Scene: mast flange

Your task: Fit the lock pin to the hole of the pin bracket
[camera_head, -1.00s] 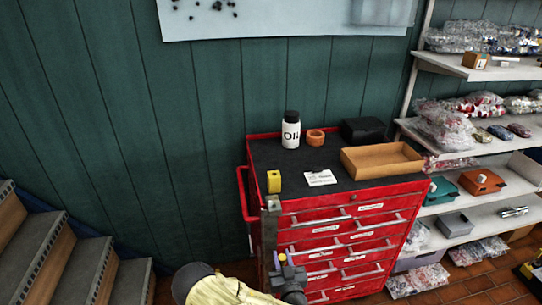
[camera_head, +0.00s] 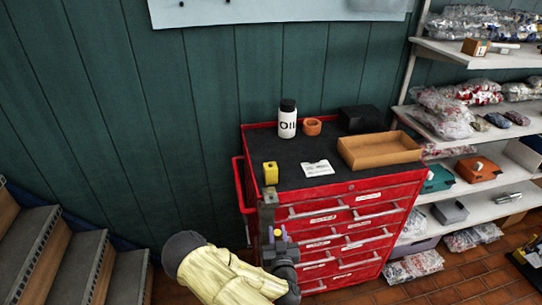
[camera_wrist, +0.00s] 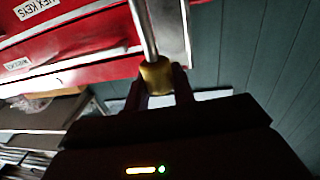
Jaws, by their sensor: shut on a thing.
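My gripper (camera_head: 277,234) is low in front of the red tool chest, its fingers pointing up. It is shut on the lock pin, which shows in the wrist view as a silver shaft (camera_wrist: 147,28) with a brass-coloured end (camera_wrist: 156,76) between the fingers (camera_wrist: 158,88). In the head view only a small yellow bit of it shows. A grey upright post (camera_head: 267,213) with a small block on top stands just above my gripper at the chest's front left corner. Above it is a yellow block (camera_head: 270,173) with a dark spot. I cannot tell which part holds the bracket's hole.
The red tool chest (camera_head: 345,190) carries an oil bottle (camera_head: 287,122), an orange ring (camera_head: 312,127), a white card (camera_head: 317,168), a tan tray (camera_head: 345,151) and a black box (camera_head: 361,119). Shelves (camera_head: 490,140) stand right, steps (camera_head: 70,265) left.

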